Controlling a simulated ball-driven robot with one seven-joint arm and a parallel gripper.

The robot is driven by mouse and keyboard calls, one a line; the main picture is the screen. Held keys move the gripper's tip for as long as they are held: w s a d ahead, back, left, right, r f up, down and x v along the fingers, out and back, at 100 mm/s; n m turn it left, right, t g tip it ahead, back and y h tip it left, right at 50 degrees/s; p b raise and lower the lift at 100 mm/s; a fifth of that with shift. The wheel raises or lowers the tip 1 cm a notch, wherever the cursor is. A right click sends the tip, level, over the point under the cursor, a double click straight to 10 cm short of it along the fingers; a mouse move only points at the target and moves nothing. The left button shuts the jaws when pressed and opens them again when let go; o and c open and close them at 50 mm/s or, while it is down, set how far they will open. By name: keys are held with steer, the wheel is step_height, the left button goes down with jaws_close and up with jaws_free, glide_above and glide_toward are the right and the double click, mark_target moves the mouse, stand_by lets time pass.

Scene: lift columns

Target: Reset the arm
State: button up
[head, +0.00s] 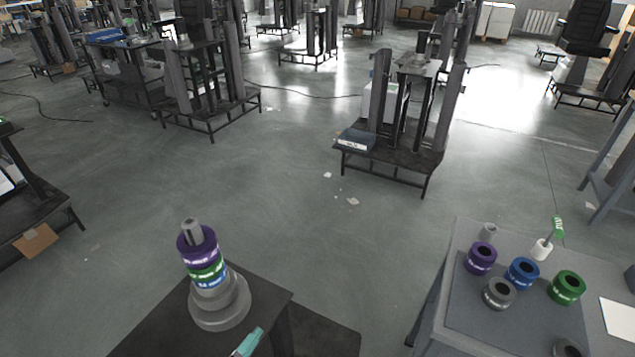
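My arm and my gripper are not in view. A grey stepped column (219,303) stands on a dark stand at the lower left. Purple (197,244), green (207,270) and blue (212,281) rings are stacked on it. Its grey tip sticks out above the purple ring, and the column looks upright.
A grey table (460,240) at the lower right bears loose purple (481,257), blue (522,273), green (567,287) and grey (499,293) rings. A teal item (249,341) is cut off below. Open floor (300,240) lies between; a column rig (392,150) stands behind.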

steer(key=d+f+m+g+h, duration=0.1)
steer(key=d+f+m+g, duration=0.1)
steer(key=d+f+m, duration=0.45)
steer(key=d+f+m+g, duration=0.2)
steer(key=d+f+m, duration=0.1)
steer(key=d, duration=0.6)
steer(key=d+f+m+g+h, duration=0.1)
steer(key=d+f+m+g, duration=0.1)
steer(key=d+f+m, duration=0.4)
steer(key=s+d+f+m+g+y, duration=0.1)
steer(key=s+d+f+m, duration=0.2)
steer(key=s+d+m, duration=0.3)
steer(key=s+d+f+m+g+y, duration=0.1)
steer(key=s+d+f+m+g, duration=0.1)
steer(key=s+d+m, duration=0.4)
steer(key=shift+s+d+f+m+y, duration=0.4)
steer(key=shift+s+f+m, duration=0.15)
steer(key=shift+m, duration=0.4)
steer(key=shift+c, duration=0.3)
